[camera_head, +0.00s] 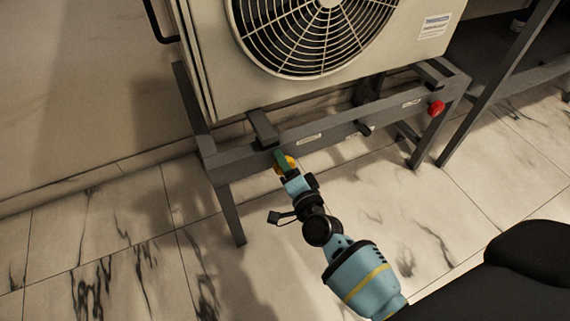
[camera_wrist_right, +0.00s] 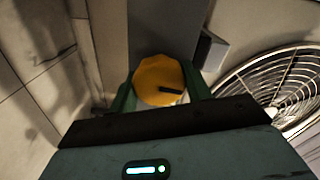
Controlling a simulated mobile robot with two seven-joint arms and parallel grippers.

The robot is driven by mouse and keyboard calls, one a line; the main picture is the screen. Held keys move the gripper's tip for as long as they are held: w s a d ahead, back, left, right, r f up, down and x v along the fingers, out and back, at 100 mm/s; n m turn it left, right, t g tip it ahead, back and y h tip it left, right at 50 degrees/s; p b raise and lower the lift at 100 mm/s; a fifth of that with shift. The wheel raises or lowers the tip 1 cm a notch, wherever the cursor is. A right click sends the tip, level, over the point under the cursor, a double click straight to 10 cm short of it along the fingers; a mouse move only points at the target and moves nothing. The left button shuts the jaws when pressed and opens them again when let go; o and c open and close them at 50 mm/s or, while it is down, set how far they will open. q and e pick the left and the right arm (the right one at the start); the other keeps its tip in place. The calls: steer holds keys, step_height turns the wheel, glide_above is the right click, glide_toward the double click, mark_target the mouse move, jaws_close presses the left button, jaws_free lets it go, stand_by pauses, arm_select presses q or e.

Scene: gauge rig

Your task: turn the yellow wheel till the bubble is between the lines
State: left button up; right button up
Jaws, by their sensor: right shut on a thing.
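The yellow wheel (camera_head: 288,165) sits at the left end of the grey stand's front beam. In the right wrist view the wheel (camera_wrist_right: 160,74) has a short dark mark on its face and lies between the green fingers. My right gripper (camera_head: 283,160) is shut on the wheel; it also shows in the right wrist view (camera_wrist_right: 159,88). In the head view the fingers and wrist hide part of the wheel. I cannot make out a bubble or its lines in either view. My left gripper is not in view.
The grey stand (camera_head: 345,121) carries a large beige fan unit (camera_head: 220,88). A red knob (camera_head: 436,108) is at the beam's right end. The marble floor in front is open.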

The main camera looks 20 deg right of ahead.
steer(key=shift+f+m, duration=0.1)
steer(key=shift+m, duration=0.2)
steer(key=o, duration=1)
steer(key=shift+c, duration=0.2)
steer(key=s+p, duration=0.1)
steer(key=s, duration=0.7)
steer(key=shift+p, duration=0.35)
steer(key=shift+d, duration=0.1)
